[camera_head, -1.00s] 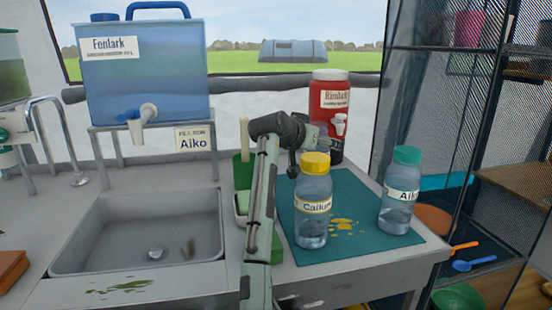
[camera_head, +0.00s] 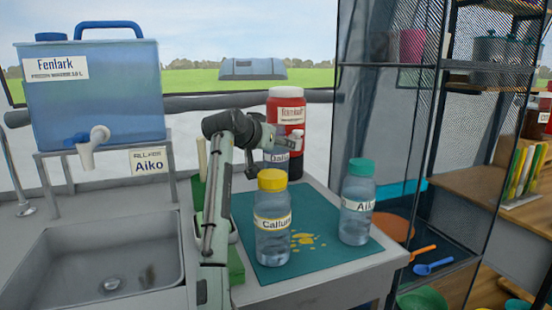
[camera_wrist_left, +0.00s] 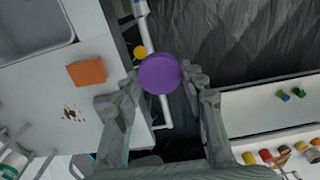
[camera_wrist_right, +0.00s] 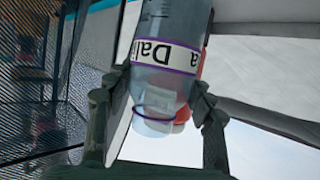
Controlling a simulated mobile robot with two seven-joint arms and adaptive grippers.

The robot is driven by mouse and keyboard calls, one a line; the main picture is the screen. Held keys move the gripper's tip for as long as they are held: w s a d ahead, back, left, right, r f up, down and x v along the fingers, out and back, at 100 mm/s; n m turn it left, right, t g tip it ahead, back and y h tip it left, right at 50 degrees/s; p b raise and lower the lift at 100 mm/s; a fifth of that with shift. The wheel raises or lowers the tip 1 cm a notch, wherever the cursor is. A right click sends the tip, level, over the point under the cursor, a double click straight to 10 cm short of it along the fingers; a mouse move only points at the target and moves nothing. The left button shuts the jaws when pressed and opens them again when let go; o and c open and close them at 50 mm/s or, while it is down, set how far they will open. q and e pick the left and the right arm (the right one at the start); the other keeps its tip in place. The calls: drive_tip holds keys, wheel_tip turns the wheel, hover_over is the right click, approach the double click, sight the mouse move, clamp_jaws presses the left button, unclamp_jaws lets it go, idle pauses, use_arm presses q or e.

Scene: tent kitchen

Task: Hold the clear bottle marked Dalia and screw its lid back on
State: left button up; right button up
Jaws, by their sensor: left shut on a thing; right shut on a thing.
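The clear Dalia bottle (camera_wrist_right: 165,80) has a white label with purple edges and a purple ring at its uncovered neck. In the right wrist view it is between the fingers of my right gripper (camera_wrist_right: 155,100), which is shut on it. In the head view my right gripper (camera_head: 285,140) holds the bottle (camera_head: 277,157) behind the Callum bottle, which hides its lower part. The purple lid (camera_wrist_left: 160,74) is gripped between the fingertips of my left gripper (camera_wrist_left: 162,78) in the left wrist view, away from the bottle. My left gripper is outside the head view.
The yellow-lidded Callum bottle (camera_head: 272,225) and green-lidded Aiko bottle (camera_head: 357,205) stand on a teal mat (camera_head: 325,225). A red jug (camera_head: 287,115) is behind. The sink (camera_head: 100,265) is left, mesh shelves (camera_head: 420,200) right. An orange block (camera_wrist_left: 87,72) lies on the counter.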

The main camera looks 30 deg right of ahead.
drive_tip(key=r+b+v, duration=0.1)
drive_tip(key=r+v, duration=0.1)
drive_tip(key=v, duration=1.1)
drive_tip(key=shift+w, duration=0.25)
drive_tip(key=shift+r, duration=0.1)
drive_tip(key=o, duration=0.6)
drive_tip(key=c, duration=1.1)
drive_tip(key=shift+r, duration=0.1)
drive_tip(key=shift+c, duration=0.2)
